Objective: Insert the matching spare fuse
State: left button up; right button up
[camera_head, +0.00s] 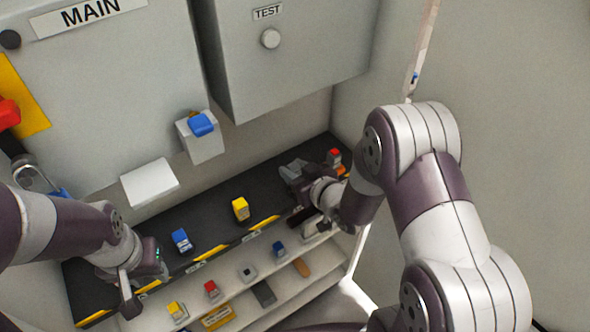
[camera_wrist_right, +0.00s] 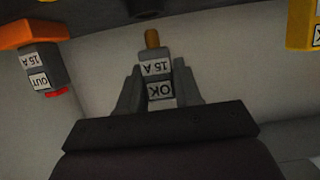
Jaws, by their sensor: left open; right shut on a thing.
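In the right wrist view my right gripper (camera_wrist_right: 158,92) is shut on a grey fuse (camera_wrist_right: 157,68) with a brass tip and labels "15 A" and "OK". In the head view my right gripper (camera_head: 290,172) is over the right part of the black shelf; the held fuse is hard to make out there. My left gripper (camera_head: 128,288) is open at the shelf's left front. An orange and grey fuse (camera_wrist_right: 38,62) labelled "15 A" and "OUT" is at the left of the wrist view. A yellow fuse (camera_head: 240,208) and a blue fuse (camera_head: 181,240) stand on the black shelf.
The TEST cabinet (camera_head: 290,60) hangs to the right. A lower pale shelf (camera_head: 230,290) carries several small coloured pieces. The black shelf (camera_head: 213,222) has bare room between the fuses.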

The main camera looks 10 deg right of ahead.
jog(key=shift+f+b, duration=1.05)
jog(key=shift+f, duration=0.25)
jog(key=o, duration=1.1)
jog(key=shift+o, duration=0.2)
jog(key=p+v, duration=0.2)
jog(key=v, duration=1)
jog(key=shift+s, duration=0.35)
jog(key=shift+d+r, duration=0.1)
